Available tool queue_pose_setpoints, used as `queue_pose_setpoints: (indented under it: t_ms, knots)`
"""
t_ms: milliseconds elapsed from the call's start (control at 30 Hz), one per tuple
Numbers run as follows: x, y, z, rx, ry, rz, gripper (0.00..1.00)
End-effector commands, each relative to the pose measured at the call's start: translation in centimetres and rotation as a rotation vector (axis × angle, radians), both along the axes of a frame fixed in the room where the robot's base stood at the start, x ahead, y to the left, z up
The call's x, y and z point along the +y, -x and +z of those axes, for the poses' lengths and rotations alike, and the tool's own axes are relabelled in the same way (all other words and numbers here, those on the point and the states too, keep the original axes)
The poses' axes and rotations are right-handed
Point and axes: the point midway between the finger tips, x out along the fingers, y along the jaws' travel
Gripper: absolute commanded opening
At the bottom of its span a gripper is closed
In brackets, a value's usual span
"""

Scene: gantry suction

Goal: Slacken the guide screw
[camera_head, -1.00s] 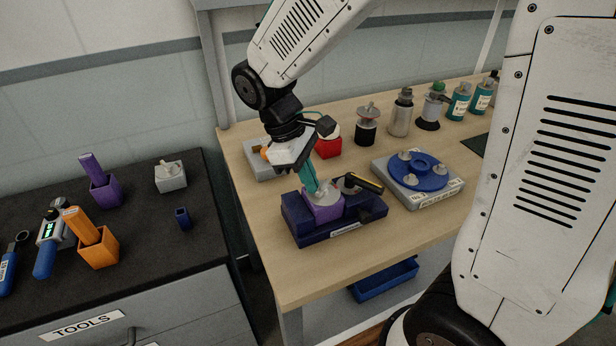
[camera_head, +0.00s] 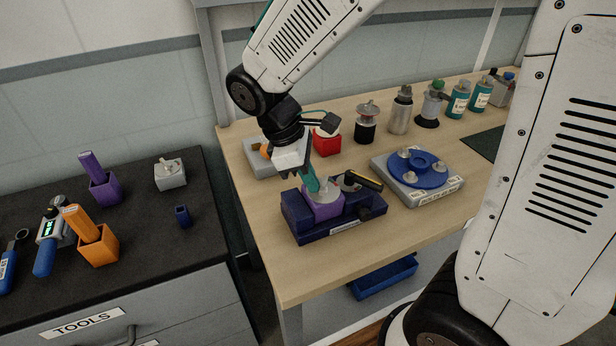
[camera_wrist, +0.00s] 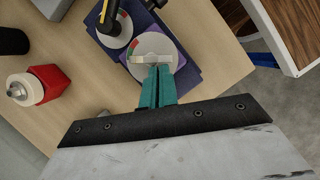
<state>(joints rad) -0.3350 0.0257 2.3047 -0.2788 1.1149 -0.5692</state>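The guide screw appears to be the silver bar-shaped knob (camera_wrist: 152,62) on a round dial with red and green marks. In the head view, the silver knob (camera_head: 323,192) sits on a purple block (camera_head: 323,209) on the dark blue base (camera_head: 300,228). My gripper's teal fingers (camera_head: 311,181) are down at the knob's left side. In the wrist view the fingers (camera_wrist: 158,70) lie side by side with only a thin line between them, tips at the bar's near edge. I see nothing clearly between them. Whether they touch the bar is hard to tell.
A second dial (camera_wrist: 115,28) with a black-and-yellow handle (camera_head: 362,180) stands close beside the knob. A blue turntable (camera_head: 420,170) is to the right, a red block (camera_head: 327,143) behind. Several bottles line the back. The wooden bench front (camera_head: 300,278) is clear.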

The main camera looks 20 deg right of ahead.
Motion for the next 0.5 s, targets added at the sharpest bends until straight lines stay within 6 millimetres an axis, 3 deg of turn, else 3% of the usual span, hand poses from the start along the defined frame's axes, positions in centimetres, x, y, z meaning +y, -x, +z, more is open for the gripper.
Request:
queue_pose_setpoints:
  t_ms: [500]
  knots:
    - [-0.46,0.45,-0.18,0.011,0.009,0.061,0.0]
